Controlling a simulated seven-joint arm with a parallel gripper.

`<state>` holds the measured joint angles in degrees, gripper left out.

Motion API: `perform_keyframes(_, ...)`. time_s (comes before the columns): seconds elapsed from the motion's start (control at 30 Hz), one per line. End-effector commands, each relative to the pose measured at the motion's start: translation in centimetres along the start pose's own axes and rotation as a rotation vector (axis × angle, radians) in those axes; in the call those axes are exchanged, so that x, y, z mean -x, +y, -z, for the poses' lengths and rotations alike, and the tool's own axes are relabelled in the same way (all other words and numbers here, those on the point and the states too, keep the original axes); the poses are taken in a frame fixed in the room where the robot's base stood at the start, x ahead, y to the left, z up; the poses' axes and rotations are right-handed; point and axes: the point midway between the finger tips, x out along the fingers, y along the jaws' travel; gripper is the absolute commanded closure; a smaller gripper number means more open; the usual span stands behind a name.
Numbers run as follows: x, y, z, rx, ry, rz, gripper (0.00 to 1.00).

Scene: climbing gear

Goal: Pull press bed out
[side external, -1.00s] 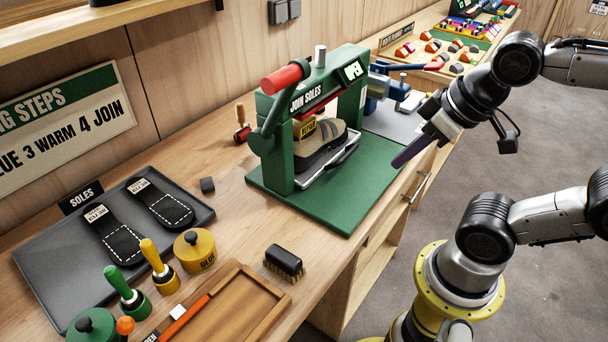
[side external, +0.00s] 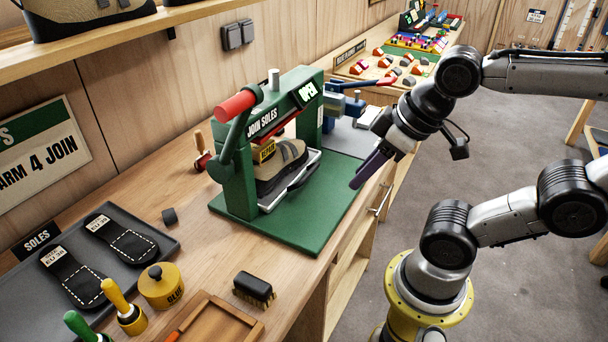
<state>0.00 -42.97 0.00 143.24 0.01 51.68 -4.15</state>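The green press (side external: 236,178) stands on the bench with its "JOIN SOLES" label and a sign reading "OPEN". Its red-gripped lever (side external: 238,104) is raised. The press bed (side external: 303,181) is a light metal tray with a handle at its front edge, sitting inside the frame. A tan and dark shoe (side external: 282,166) with a yellow tag rests on it. My gripper (side external: 357,184) is to the right of the bed, apart from it, its purple fingers pointing down-left over the green base's right edge. The fingers overlap from this angle, so their gap is hidden.
A brush (side external: 254,289), a yellow glue pot (side external: 161,287) and a wooden tray (side external: 215,322) lie in front of the press. A dark tray with soles (side external: 125,240) is at left. A blue vise (side external: 343,107) stands behind. The green base (side external: 318,225) is clear in front of the bed.

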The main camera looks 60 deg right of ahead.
Motion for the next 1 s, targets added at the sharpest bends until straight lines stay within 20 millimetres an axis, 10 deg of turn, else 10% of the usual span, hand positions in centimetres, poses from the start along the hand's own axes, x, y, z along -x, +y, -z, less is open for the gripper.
perform_keyframes(0.57, 1.4, 1.9, 6.8, 1.143, -0.064, 0.043, 0.54)
perform_keyframes(0.83, -1.5, 7.3, 11.8, 1.568, -0.155, 0.157, 0.54)
perform_keyframes(1.0, -4.3, 11.4, 12.7, 1.528, -0.205, 0.220, 0.54)
